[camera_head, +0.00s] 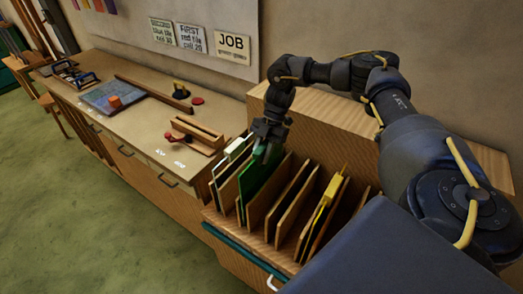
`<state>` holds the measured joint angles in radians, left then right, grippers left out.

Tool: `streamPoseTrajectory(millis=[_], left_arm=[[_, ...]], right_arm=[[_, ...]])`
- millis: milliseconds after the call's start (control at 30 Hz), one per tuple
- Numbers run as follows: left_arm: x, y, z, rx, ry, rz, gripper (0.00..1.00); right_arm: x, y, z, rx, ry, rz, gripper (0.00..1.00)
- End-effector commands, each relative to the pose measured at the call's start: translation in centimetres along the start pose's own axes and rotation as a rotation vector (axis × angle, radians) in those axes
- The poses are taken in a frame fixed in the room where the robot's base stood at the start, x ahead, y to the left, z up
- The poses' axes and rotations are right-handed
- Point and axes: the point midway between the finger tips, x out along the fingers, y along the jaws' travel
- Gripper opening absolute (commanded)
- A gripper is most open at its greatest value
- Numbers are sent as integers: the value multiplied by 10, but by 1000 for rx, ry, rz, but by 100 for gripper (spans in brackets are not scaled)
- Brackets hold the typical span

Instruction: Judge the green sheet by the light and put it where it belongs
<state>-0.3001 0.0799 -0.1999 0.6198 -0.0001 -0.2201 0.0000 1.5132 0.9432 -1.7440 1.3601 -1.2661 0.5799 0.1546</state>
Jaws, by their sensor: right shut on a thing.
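The green sheet (260,177) stands upright, slightly tilted, in a slot of the wooden rack (283,232), toward its left end. My right gripper (266,146) reaches down from above and is shut on the sheet's top edge. The sheet's lower part is between the dividers, and I cannot tell whether it touches the slot's bottom. A yellow sheet (330,190) stands in a slot farther right. A pale sheet with some green (236,148) stands at the rack's left end. My left gripper is not in view.
The workbench (150,125) runs off to the left, with a blue-grey panel (113,97) bearing an orange block, a wooden stand (196,133), and a long wooden strip (152,92). Cards, one reading JOB (232,45), hang on the wall.

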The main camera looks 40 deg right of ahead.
Motion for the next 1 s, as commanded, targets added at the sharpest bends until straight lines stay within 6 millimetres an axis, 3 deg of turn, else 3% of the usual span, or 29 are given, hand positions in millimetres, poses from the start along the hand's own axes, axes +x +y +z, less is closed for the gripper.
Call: streamPoseTrajectory(millis=[400,833,867,1000], left_arm=[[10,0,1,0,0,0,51],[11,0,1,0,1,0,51],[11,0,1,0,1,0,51],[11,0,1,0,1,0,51]], right_arm=[[18,2,11,-3,1,3,0],[20,2,12,-3,1,4,0],[20,2,12,-3,1,4,29],[20,1,13,-2,0,3,48]])
